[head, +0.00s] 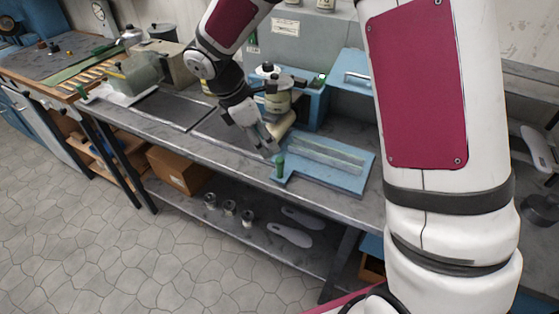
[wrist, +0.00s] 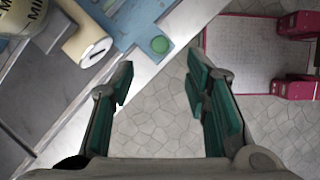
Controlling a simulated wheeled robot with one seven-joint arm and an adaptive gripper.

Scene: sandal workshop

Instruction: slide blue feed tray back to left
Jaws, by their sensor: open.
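The blue feed tray (head: 345,184) lies on the bench at the right of the machine, with long pale strips on it. A green knob (head: 279,168) stands upright at its front left corner. My gripper (head: 271,147) is just left of the knob in the head view, its fingers pointing down to the right. In the wrist view, the gripper (wrist: 159,62) is open and empty. The green knob (wrist: 160,44) shows there just beyond the fingertips, between their lines. The tray (wrist: 122,22) is only partly in that view. I see no contact with the knob.
The blue machine (head: 312,104) with its pale nozzle stands behind my gripper, close to the wrist. The bench's front edge (head: 228,157) runs just in front of the knob. A lower shelf (head: 255,232) holds several metal cans and two sole shapes.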

